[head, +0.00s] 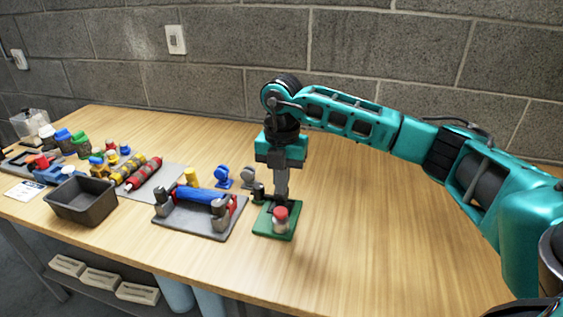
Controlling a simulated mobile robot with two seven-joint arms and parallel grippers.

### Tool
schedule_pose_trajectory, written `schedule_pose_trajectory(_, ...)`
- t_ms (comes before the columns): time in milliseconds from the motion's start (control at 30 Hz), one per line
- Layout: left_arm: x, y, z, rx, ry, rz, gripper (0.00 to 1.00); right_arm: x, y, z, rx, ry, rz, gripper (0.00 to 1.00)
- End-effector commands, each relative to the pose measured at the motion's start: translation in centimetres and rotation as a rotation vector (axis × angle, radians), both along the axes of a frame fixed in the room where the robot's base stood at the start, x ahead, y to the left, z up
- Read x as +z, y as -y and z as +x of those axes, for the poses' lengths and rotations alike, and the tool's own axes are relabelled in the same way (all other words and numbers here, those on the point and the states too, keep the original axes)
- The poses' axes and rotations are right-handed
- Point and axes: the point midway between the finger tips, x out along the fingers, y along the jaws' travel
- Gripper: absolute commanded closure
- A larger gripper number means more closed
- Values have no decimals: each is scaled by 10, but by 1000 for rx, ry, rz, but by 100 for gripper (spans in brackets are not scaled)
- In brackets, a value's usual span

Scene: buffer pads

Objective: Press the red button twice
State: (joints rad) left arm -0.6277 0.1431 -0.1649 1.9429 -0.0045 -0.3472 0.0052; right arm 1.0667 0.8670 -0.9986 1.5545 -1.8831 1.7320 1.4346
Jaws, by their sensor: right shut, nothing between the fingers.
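The red button (281,213) sits on a pale round base at the front of a small green plate (263,231) on the table. My right gripper (281,200) is shut and empty, pointing straight down over the green plate, just behind the red button as seen here. I cannot tell whether its fingertips touch the button. My left gripper is not in view.
A grey plate with a blue cylinder (200,195) lies left of the green plate. Blue and grey discs (222,174) stand behind it. A dark bin (82,199) and several coloured parts are further left. The table (390,240) is clear on the right.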

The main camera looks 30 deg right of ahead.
Motion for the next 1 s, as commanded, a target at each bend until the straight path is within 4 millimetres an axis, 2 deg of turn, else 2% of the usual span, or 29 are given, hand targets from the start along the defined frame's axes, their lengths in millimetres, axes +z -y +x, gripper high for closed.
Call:
schedule_pose_trajectory(33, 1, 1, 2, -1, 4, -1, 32, -12, 0, -1, 0, -3, 0, 100)
schedule_pose_trajectory(100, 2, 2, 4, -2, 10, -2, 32, -23, -1, 0, -1, -2, 1, 100)
schedule_pose_trajectory(300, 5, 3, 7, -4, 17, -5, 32, -45, -1, 0, -1, -1, 1, 100)
schedule_pose_trajectory(767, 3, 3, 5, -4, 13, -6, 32, -52, -1, 0, 0, 0, 1, 100)
schedule_pose_trajectory(900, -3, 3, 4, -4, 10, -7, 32, -67, -1, -1, 0, -1, 0, 100)
schedule_pose_trajectory(1000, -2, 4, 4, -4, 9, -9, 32, -70, -1, 0, 1, 1, 1, 100)
